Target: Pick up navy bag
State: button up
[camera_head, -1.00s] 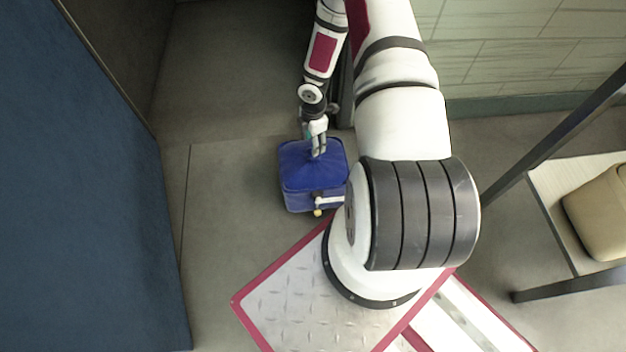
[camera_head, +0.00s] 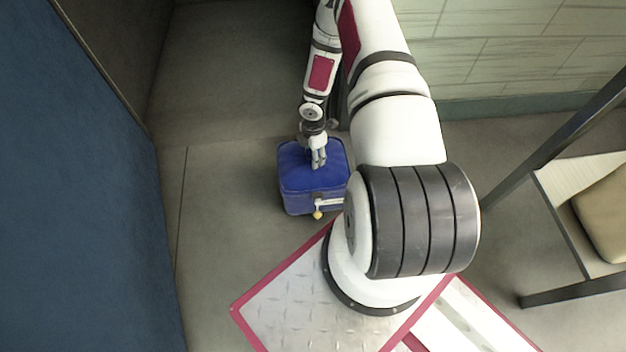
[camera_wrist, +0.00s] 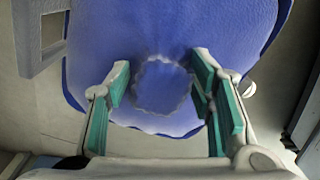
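The navy bag (camera_head: 312,180) is a blue, box-shaped bag standing on the floor in the head view, with a small white and yellow fitting on its front. My gripper (camera_head: 319,163) is over the top of the bag. In the wrist view, the bag (camera_wrist: 165,35) fills the upper middle, with a roundish puckered patch on its surface. The two teal-padded fingers of my gripper (camera_wrist: 160,85) are spread apart on either side of that patch, with nothing between them but the bag's surface beyond. Whether the fingertips touch the bag cannot be told.
A dark blue panel (camera_head: 75,200) stands on the left. A shelf or bench (camera_head: 565,190) with a tan bag (camera_head: 603,215) is on the right, and a pale tiled wall (camera_head: 520,50) is behind. Bare floor (camera_head: 225,210) lies left of the navy bag.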

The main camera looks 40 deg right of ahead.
grip_shut()
jog(key=shift+r, duration=0.2)
